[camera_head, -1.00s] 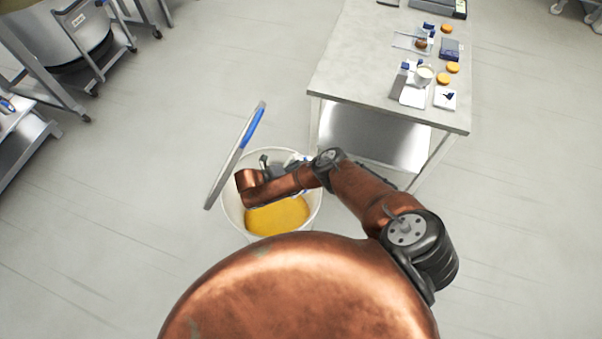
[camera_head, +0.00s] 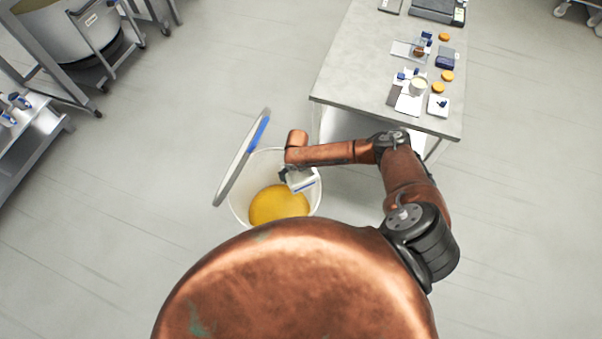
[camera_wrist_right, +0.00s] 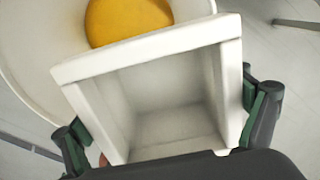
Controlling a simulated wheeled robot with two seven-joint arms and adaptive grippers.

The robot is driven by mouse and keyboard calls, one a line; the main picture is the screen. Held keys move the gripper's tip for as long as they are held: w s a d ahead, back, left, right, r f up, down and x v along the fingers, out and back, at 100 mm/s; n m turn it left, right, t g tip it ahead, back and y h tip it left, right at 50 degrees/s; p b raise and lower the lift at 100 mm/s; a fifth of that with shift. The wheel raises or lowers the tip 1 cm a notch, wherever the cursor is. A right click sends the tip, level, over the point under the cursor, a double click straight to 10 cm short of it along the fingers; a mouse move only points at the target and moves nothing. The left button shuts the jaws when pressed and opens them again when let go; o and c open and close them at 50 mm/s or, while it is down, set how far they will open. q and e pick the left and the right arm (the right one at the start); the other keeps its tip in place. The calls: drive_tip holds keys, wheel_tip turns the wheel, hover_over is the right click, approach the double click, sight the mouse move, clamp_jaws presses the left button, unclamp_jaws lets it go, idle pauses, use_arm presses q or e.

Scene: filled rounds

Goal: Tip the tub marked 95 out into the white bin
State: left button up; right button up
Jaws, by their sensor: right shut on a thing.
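The white bin (camera_head: 240,205) stands on the floor with a yellow mass (camera_head: 280,203) in its bottom. My right gripper (camera_head: 287,174) is over the bin's upper right part, shut on a small white square tub (camera_head: 303,184) with a blue stripe. No number can be read on the tub. In the right wrist view the tub (camera_wrist_right: 150,60) sits between the green finger pads, and its inside looks empty. The bin (camera_wrist_right: 30,50) and the yellow mass (camera_wrist_right: 125,18) show beyond it. My left gripper is not in view.
A tilted lid (camera_head: 243,155) with a blue strip stands at the bin's left. A steel table (camera_head: 350,75) at the upper right holds cups, orange discs, cards and a scale. A large vat (camera_head: 75,45) and racks are at the upper left.

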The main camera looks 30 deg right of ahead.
drive_tip(key=shift+r, duration=0.1)
idle(0.3)
wheel_tip(320, 180, up, 7)
drive_tip(key=p, duration=0.5)
drive_tip(key=shift+a, duration=0.1)
idle(0.5)
